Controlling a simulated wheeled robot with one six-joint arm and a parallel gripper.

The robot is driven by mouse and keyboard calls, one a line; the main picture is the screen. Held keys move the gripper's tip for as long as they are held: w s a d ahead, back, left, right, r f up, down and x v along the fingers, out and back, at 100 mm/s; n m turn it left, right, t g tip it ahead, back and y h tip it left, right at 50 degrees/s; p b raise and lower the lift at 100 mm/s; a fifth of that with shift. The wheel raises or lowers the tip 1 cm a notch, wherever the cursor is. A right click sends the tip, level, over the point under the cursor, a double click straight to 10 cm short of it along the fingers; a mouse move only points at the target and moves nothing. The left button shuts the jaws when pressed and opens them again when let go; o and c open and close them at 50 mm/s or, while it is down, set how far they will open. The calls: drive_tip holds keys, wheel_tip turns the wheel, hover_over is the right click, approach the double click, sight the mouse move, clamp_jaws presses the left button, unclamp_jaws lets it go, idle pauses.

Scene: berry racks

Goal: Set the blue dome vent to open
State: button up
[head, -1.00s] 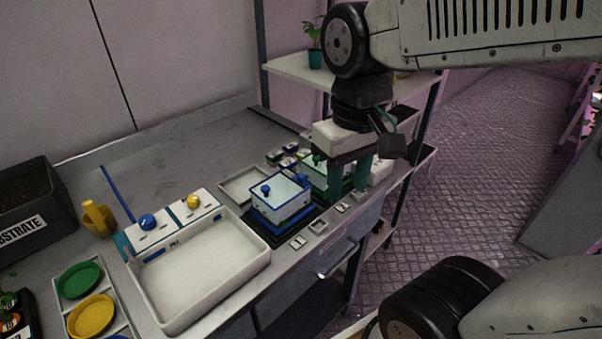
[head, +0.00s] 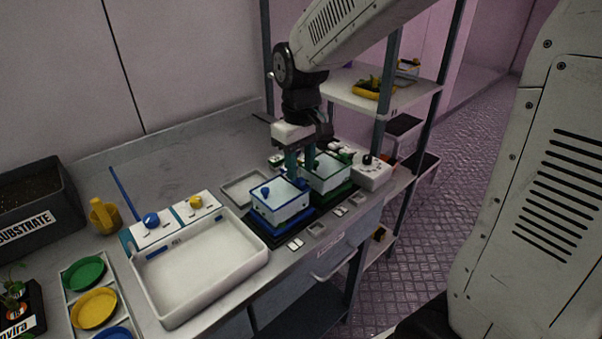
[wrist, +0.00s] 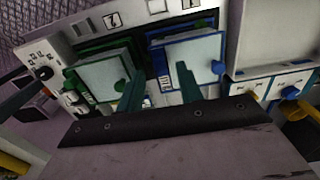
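The blue dome (head: 281,200) is a white box with blue trim on a blue base. A blue knob (head: 266,191) sits on its left side, and a small blue part (head: 303,184) shows at its right corner, perhaps the vent; its setting is unclear. The dome also shows in the wrist view (wrist: 195,50), with a blue knob (wrist: 218,68). My gripper (head: 299,178) points down over the dome's back right side, its teal fingers apart with nothing visible between them. In the wrist view the fingertips (wrist: 160,68) overlap the dome's near left side; contact cannot be told.
A green-trimmed dome (head: 328,170) stands close to the right. A white control box with a black knob (head: 371,170) is beyond it. A white tray (head: 200,262) and a box with blue and yellow knobs (head: 174,218) are at left. Shelves (head: 390,93) rise behind.

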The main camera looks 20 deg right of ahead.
drive_tip(key=shift+f, duration=1.35)
clamp_jaws()
drive_tip(key=shift+w+a, duration=0.3)
drive_tip(key=shift+w, duration=0.65)
drive_tip(key=shift+w+a, duration=0.25)
drive_tip(key=shift+w, duration=0.65)
unclamp_jaws()
wheel_tip(320, 180, up, 8)
